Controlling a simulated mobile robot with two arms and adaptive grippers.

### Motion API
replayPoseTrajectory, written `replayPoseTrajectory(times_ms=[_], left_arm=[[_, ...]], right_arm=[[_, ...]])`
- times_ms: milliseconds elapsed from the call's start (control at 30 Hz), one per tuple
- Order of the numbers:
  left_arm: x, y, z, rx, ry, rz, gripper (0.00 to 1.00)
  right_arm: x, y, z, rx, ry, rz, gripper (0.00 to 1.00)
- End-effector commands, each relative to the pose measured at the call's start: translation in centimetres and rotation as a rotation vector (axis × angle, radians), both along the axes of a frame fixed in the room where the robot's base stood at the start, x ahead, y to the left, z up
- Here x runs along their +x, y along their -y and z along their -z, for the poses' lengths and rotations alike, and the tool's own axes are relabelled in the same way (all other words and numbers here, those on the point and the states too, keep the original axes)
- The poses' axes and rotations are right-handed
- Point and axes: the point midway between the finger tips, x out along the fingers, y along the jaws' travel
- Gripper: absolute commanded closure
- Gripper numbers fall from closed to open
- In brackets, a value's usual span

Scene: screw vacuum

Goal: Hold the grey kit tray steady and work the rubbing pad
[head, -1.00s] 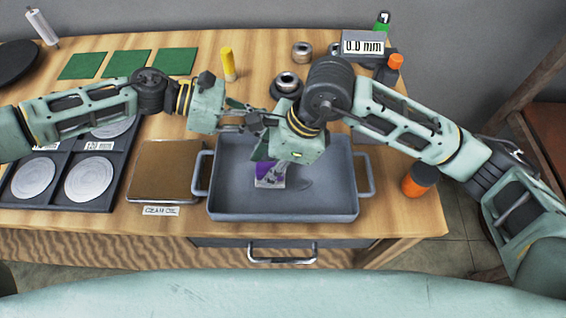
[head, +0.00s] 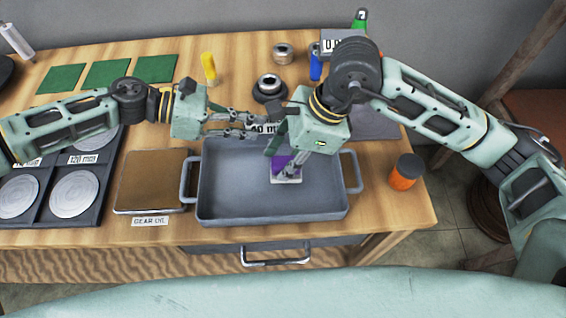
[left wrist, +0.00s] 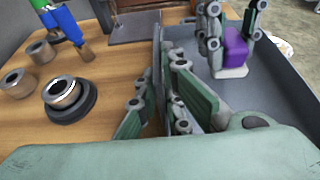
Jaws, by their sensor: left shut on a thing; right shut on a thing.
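The grey kit tray (head: 230,205) lies on the wooden table with a handle at each side. My left gripper (head: 250,127) is at its far rim; in the left wrist view its fingers (left wrist: 165,105) stand on both sides of the tray wall (left wrist: 157,70), shut on it. The rubbing pad (head: 286,168), purple with a pale base, is on the tray floor in the right half. It also shows in the left wrist view (left wrist: 234,50). My right gripper (head: 292,165) is shut on the pad from above. Its fingers and arm hide part of the pad and tray.
A brown-topped tray (head: 150,180) labelled gear oil stands left of the kit tray, beside a black holder with round discs (head: 75,190). Metal rings (head: 270,85), a yellow cylinder (head: 208,68) and green squares (head: 110,73) are behind. An orange-bodied jar (head: 403,175) stands right.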

Motion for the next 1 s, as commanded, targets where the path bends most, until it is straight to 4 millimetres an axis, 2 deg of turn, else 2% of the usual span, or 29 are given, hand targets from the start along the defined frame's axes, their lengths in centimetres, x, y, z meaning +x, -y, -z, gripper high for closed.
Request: replayPoseTrajectory(times_ms=[500,1000], left_arm=[[-0.1,-0.1,0.2,0.003,0.003,0.002,1.00],[-0.1,-0.1,0.2,0.003,0.003,0.002,1.00]], right_arm=[[0.0,-0.1,-4.6,0.003,0.004,-0.002,0.89],[0.0,-0.1,-5.0,0.003,0.002,0.000,0.89]])
